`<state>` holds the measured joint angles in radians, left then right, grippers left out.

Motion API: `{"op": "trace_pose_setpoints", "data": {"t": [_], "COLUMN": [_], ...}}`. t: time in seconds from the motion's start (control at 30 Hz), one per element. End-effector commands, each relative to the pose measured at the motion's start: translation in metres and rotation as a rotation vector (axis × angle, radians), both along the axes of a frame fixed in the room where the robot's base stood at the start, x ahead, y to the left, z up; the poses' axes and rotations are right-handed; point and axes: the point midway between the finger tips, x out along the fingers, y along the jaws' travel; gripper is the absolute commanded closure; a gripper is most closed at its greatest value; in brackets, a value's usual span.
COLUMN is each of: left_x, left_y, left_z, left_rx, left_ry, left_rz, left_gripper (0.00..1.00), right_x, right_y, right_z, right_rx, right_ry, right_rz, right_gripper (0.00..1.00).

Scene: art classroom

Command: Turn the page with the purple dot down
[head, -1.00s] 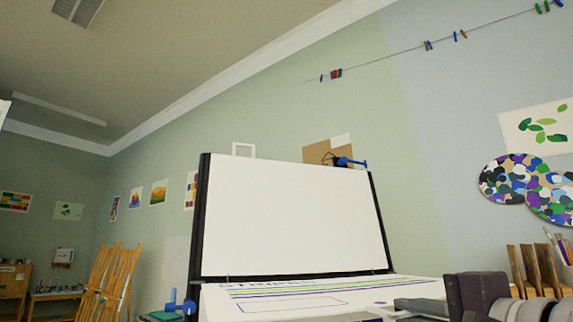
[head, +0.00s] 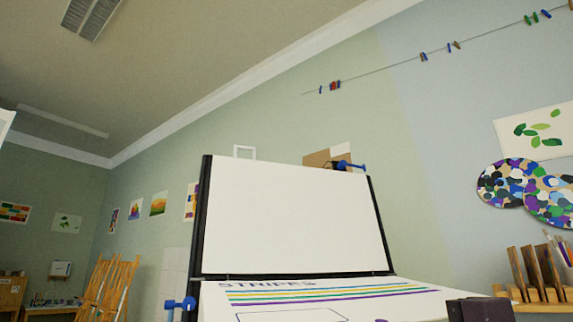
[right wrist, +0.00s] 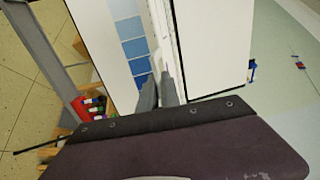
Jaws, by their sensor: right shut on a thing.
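A large book or flip pad stands open, with a blank white upper sheet (head: 290,215) in a black frame. The lower page (head: 265,312) carries the title "STRIPES", coloured lines and a drawn outline. A purple dot (head: 381,320) shows on it at the bottom edge of the head view. My right gripper's dark body (head: 480,311) is at the lower right, beside this page. In the right wrist view, my right gripper's fingers (right wrist: 163,90) are shut at a white sheet edge beside a page with blue squares (right wrist: 136,50). The exact grip is partly hidden. My left gripper is not in view.
Blue clamps (head: 181,304) sit at the lower left of the frame, and another (head: 350,166) is at its top right. Wooden easels (head: 113,290) stand at the left. A wooden rack (head: 535,275) stands at the right. The space above the sheet is clear.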

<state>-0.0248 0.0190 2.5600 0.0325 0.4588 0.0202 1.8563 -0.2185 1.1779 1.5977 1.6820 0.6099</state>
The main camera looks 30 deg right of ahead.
Motion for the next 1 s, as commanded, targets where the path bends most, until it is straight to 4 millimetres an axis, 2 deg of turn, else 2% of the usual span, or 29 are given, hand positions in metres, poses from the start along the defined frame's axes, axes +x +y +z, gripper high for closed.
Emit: {"op": "trace_pose_setpoints", "data": {"t": [0.2, 1.0], "left_x": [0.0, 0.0], "left_y": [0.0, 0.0], "left_z": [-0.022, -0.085], "left_rx": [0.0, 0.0], "left_ry": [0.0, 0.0], "left_rz": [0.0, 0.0], "left_gripper": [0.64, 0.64], "right_x": [0.004, 0.021], "right_y": [0.0, -0.003], "right_z": [-0.023, -0.09], "right_rx": [0.0, -0.001], "right_ry": [0.0, -0.001], "right_rz": [0.001, 0.002], "right_gripper": [1.0, 1.0]}}
